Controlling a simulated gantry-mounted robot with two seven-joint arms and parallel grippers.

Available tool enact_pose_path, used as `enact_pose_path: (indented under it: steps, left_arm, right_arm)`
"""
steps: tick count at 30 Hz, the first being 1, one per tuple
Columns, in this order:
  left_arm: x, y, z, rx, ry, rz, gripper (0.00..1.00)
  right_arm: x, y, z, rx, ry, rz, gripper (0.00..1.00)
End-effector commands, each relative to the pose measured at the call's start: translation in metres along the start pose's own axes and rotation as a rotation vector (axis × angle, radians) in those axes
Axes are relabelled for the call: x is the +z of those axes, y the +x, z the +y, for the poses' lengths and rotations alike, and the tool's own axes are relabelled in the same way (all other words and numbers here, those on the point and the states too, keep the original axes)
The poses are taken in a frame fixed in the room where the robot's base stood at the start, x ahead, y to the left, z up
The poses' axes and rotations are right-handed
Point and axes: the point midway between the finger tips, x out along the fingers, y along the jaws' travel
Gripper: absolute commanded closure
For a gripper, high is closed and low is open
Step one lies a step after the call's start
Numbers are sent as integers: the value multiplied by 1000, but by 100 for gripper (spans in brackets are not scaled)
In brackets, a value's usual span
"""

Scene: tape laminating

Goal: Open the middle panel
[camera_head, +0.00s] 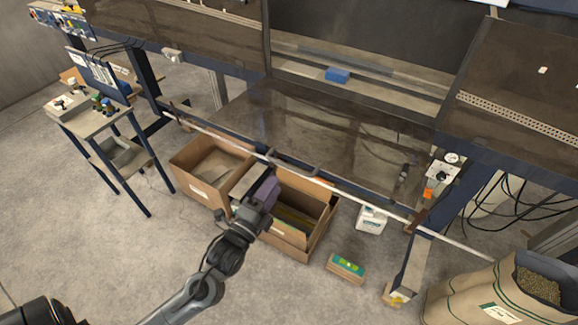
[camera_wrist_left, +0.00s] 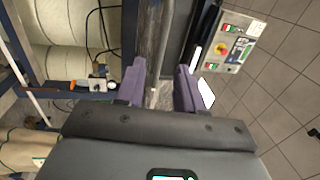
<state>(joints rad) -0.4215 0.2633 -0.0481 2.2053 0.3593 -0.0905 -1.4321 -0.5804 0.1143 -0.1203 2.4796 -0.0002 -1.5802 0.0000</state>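The middle panel (camera_head: 315,128) is a dark, see-through sheet in the centre of the machine in the head view; it lies lower than the dark covers to either side. A long pale bar (camera_head: 350,192) runs along its front, with small dark brackets on it. My left gripper (camera_head: 268,185), with purple fingers, is just in front of this bar, above the cardboard boxes. In the left wrist view its fingers (camera_wrist_left: 161,88) are apart, with a rod-like bar (camera_wrist_left: 158,45) showing in the gap beyond them. Contact cannot be told. My right gripper is in neither view.
Open cardboard boxes (camera_head: 185,185) stand below the bar. A small side table (camera_head: 88,122) is at the left and a filled sack (camera_head: 475,302) at the lower right. A blue block (camera_head: 337,75) lies behind the panel. A control box (camera_wrist_left: 234,49) shows in the wrist view.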

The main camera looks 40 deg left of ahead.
Motion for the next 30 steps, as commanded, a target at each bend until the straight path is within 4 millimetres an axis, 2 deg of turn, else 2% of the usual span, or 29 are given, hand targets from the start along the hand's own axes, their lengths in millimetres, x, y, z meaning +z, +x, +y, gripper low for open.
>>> enact_pose_path:
  steps: [18,24,30]
  left_arm:
    - [0,87,-1,-1,-1,0,63]
    - [0,99,-1,0,-1,0,63]
    - [0,101,-1,0,-1,0,63]
  right_arm:
    - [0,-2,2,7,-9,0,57]
    - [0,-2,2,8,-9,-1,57]
    - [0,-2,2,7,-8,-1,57]
